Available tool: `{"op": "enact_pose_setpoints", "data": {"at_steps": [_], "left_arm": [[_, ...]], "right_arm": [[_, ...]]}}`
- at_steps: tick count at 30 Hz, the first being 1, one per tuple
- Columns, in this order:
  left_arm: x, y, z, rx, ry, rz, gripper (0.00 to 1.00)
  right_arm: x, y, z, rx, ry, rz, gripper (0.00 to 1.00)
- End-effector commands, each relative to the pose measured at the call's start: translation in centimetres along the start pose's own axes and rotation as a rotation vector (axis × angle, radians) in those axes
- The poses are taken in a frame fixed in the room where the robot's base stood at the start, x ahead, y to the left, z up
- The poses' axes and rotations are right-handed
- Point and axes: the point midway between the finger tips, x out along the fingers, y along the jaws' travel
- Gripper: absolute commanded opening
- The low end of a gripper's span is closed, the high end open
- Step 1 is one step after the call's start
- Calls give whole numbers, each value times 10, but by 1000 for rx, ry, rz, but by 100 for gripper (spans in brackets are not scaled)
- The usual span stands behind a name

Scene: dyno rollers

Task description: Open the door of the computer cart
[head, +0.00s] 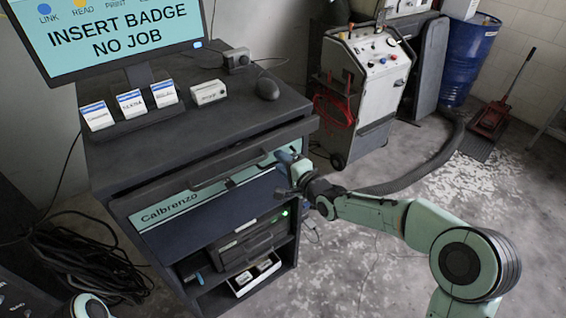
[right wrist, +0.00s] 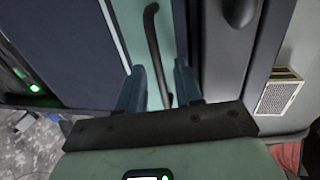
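The dark computer cart (head: 200,137) stands at left centre, with a monitor on top. Its front has a teal panel (head: 165,212) marked "Calbrenzo" and a long dark bar handle (head: 236,165). A dark blue panel (head: 215,215) lies below the teal one, above open shelves. My right gripper (head: 284,172) is at the right end of the handle. In the right wrist view, its two blue fingers (right wrist: 158,78) are apart, with the handle (right wrist: 154,45) running between them. Whether a finger touches the handle cannot be told. My left gripper is out of view.
Labelled boxes (head: 131,103) and a mouse (head: 267,88) lie on the cart top. A white wheeled machine (head: 365,85) and a thick hose (head: 420,168) are behind right. Black cables (head: 90,262) lie on the floor at left. Floor at right is partly clear.

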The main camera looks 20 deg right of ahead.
Motion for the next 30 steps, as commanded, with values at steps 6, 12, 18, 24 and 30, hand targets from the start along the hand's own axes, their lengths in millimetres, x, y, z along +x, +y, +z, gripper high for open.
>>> {"op": "enact_pose_setpoints", "data": {"at_steps": [6, 12, 18, 24, 30], "left_arm": [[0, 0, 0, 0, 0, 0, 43], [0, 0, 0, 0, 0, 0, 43], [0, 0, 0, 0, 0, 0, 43], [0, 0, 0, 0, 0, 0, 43], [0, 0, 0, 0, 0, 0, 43]], "right_arm": [[0, 0, 0, 0, 1, 0, 35], [0, 0, 0, 0, 0, 0, 0], [0, 0, 0, 1, 0, 0, 0], [0, 0, 0, 1, 0, 0, 0], [0, 0, 0, 0, 0, 0, 0]]}}
